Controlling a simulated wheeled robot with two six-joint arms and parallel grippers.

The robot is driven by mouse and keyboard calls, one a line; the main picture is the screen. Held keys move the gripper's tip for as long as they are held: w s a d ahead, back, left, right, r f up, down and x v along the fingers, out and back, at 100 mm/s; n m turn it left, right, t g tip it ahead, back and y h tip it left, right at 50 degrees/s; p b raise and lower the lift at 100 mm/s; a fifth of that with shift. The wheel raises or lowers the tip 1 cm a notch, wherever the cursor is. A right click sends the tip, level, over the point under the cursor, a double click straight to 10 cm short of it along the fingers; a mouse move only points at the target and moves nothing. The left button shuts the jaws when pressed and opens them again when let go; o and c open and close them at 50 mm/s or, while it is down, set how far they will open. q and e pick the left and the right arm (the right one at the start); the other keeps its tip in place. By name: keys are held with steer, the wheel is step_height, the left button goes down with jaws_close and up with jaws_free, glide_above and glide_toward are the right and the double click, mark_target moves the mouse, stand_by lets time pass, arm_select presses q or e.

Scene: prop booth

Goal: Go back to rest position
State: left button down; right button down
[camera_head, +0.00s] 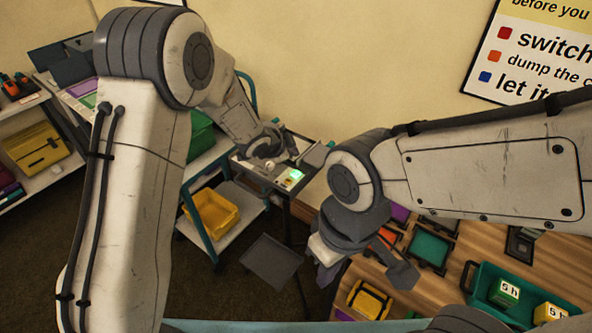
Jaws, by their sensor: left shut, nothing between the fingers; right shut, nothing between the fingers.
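My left arm reaches up from the left and bends over toward the back. Its gripper (304,153) is shut and empty, above a small grey stand with a lit green panel (292,177); I cannot tell whether it touches anything there. My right arm comes in from the right. Its gripper (402,272) is shut and empty, pointing down over the left part of the wooden table (440,292). My arms hide part of the stand and table.
A teal crate (478,290) holds boxes marked "5 h". Coloured trays, including a green one (431,247), lie on the table. A cart carries a yellow bin (212,213). White shelving (68,165) stands left. A poster (538,50) hangs on the wall.

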arm_select(q)
steer(key=s+a+r+n+g+y, duration=0.1)
steer(key=s+r+n+g, duration=0.1)
steer(key=s, duration=1.1)
steer(key=s+a+r+n+g+y+b, duration=0.1)
steer(key=s+r+n+g, duration=0.1)
steer(key=s, duration=1.1)
steer(key=s+a+r+n+g+y+b, duration=0.1)
steer(key=s+a+r+n+g, duration=0.1)
steer(key=s, duration=1.1)
steer(key=shift+r+n+g+y, duration=0.3)
steer(key=shift+r+n+g, duration=0.05)
steer(key=shift+n+g, duration=0.6)
arm_select(e)
step_height(320, 180, down, 2)
steer(key=shift+f, duration=0.15)
steer(key=shift+a, duration=0.1)
